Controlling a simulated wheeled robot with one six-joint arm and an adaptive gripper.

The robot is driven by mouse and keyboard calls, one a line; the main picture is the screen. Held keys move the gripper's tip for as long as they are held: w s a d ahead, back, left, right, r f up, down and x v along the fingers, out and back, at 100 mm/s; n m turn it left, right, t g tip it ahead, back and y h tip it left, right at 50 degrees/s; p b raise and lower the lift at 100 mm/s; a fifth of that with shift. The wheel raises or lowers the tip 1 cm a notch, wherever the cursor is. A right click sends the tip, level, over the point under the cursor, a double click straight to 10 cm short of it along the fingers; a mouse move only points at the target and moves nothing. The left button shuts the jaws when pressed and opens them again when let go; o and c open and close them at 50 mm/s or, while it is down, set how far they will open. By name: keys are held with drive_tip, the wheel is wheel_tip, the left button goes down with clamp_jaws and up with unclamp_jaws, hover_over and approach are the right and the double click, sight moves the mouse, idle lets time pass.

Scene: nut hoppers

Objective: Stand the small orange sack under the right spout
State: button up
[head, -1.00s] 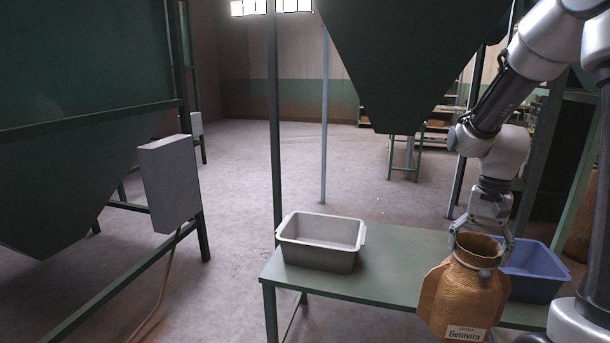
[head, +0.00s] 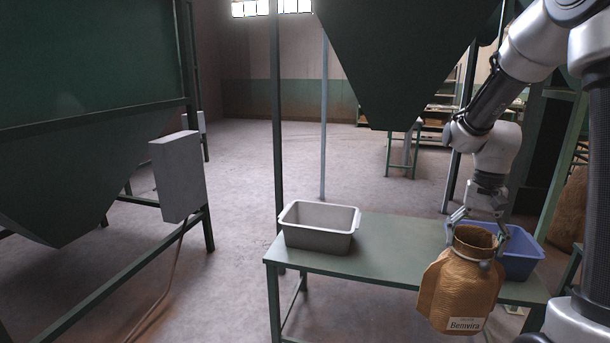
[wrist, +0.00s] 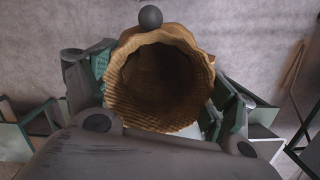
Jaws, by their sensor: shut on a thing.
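A dark green hopper (head: 410,60) narrows downward above and behind the table.
A green table (head: 385,260) carries a grey tub (head: 320,240) at its left and a blue tub (head: 522,262) at its right, behind the sack. A second hopper (head: 80,150) and a grey box (head: 178,177) stand at the left. The floor between is clear.

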sight(461, 235)
drive_tip(key=shift+n, duration=0.8)
drive_tip(key=w, duration=0.1)
drive_tip(key=w+f, duration=0.1)
drive_tip(key=w, duration=0.1)
drive_tip(key=w+f, duration=0.1)
drive_tip(key=shift+w+a+f, duration=0.1)
drive_tip(key=shift+w+a, duration=0.15)
drive_tip(key=shift+a, duration=0.1)
drive_tip(key=w+a+f+n, duration=0.4)
drive_tip(key=a+f, duration=0.5)
drive_tip(key=f, duration=0.4)
drive_tip(key=shift+w+a+h, duration=0.2)
drive_tip(key=shift+w+h, duration=0.2)
